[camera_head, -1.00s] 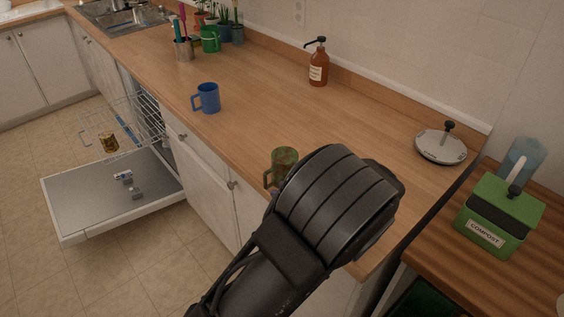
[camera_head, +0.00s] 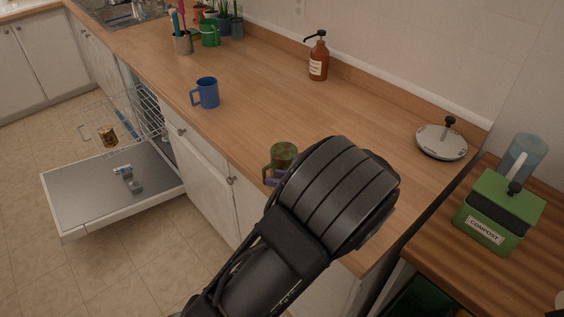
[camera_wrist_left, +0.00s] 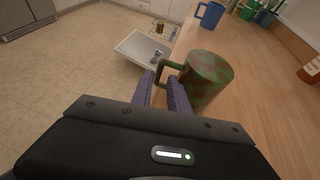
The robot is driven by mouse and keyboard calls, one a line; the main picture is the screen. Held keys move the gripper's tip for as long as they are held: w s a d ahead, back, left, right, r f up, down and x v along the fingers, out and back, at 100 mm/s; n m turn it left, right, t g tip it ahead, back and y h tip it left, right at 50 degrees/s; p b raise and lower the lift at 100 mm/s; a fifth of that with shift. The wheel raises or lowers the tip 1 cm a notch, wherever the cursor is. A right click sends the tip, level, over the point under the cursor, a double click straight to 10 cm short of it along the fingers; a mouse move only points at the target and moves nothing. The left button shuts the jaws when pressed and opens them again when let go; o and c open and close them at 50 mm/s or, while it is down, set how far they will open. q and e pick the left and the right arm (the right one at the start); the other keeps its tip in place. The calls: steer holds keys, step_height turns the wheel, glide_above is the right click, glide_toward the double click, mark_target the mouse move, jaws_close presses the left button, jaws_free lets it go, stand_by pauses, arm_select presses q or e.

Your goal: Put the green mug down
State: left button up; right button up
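A green mug with reddish-brown patches (camera_head: 284,155) is at the counter's front edge, partly hidden by my left arm. It looks upright and resting on the counter. In the left wrist view the mug (camera_wrist_left: 208,76) is just beyond my left gripper (camera_wrist_left: 160,80), its handle toward the fingertips. The two purple fingers are apart, with a gap between them, around or just beside the handle's lower part. In the head view only a bit of purple finger (camera_head: 272,182) shows below the mug. My right gripper is out of view.
A blue mug (camera_head: 205,92) stands farther along the counter. A plain green mug (camera_head: 210,35) is by the plants. A soap bottle (camera_head: 318,58), a grey lid (camera_head: 441,142) and a green compost bin (camera_head: 500,212) stand to the right. The dishwasher door (camera_head: 80,195) hangs open.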

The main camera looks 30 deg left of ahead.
arm_select(q)
steer(key=shift+a, duration=0.1)
steer(key=p+x, duration=0.1)
steer(key=x, duration=0.4)
steer(key=shift+f, duration=0.1)
steer(key=shift+c, duration=0.4)
jaws_close()
stand_by(1.2)
